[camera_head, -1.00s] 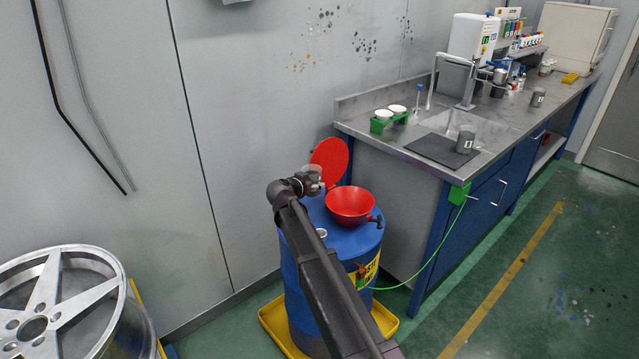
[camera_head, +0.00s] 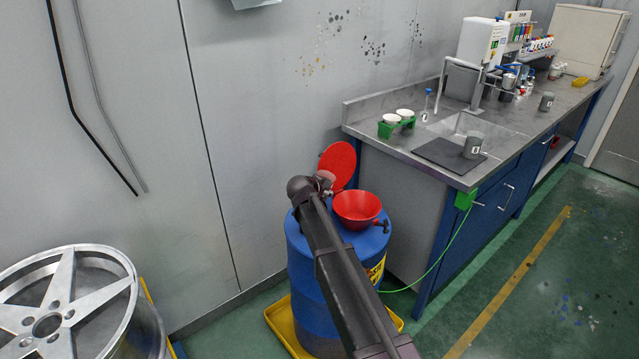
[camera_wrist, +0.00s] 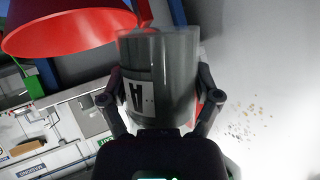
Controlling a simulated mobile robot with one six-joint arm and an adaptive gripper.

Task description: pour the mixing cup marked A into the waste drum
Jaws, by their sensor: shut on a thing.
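My gripper (camera_wrist: 165,85) is shut on a grey, partly see-through cup (camera_wrist: 178,75); its white label carries a dark mark that looks like a turned A. In the head view, my gripper (camera_head: 326,181) is above the blue waste drum (camera_head: 306,255), just left of and behind the red funnel (camera_head: 357,208). The arm hides most of the cup there. A round red lid (camera_head: 338,162) stands raised behind the funnel. A large red rim, apparently the funnel (camera_wrist: 70,35), fills the wrist view's upper left, beside the cup. The cup's contents cannot be seen.
The drum stands in a yellow tray (camera_head: 284,325) beside the steel bench (camera_head: 400,145). Another grey cup (camera_head: 473,146) stands on a dark mat there, and a green holder (camera_head: 388,129) carries white cups. A wheel (camera_head: 70,305) is at lower left. The wall is close behind.

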